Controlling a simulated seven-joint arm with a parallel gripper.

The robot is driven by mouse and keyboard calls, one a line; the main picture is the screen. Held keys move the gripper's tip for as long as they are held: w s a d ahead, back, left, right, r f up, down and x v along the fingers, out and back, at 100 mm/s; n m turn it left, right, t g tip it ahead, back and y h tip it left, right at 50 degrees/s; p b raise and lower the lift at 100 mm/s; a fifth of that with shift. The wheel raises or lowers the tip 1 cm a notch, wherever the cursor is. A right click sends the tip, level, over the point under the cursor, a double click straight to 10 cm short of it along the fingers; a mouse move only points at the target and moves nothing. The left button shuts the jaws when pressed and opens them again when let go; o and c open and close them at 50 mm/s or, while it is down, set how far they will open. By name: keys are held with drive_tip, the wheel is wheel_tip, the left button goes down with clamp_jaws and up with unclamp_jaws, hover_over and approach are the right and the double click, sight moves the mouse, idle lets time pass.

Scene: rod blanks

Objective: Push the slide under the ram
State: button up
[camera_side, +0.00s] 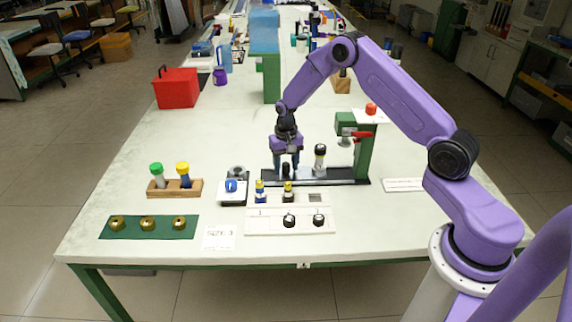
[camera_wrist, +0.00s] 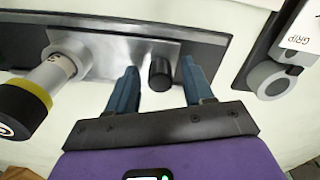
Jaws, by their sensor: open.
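The slide is a silver plate (camera_wrist: 122,50) in a dark track (camera_side: 350,182), with an upright black knob (camera_wrist: 160,75) near one end. A white cylinder (camera_side: 320,160) with a dark top stands on the slide to the right of the knob; in the wrist view it is the pale cylinder (camera_wrist: 48,80) with a yellow band and black cap. The ram belongs to the green press (camera_side: 364,150) with a red handle, right of the cylinder. My gripper (camera_side: 286,170) is open; in the wrist view its blue fingers (camera_wrist: 160,70) stand either side of the knob, with gaps visible.
A grey ring fixture (camera_wrist: 271,80) labelled GRIP lies left of the track in the side view. A white tray (camera_side: 262,223) with small parts lies in front. A wooden rack (camera_side: 190,190) and a green mat (camera_side: 112,232) with brass pieces lie at left.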

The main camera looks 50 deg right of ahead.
sight(310, 173)
clamp_jaws()
drive_tip(key=shift+s+d, duration=2.7)
drive_tip(key=shift+d, duration=0.1)
drive_tip(key=shift+c, duration=0.3)
unclamp_jaws()
drive_tip(key=shift+s+d, duration=0.1)
drive_tip(key=shift+o, duration=0.3)
drive_tip(key=shift+a, duration=0.2)
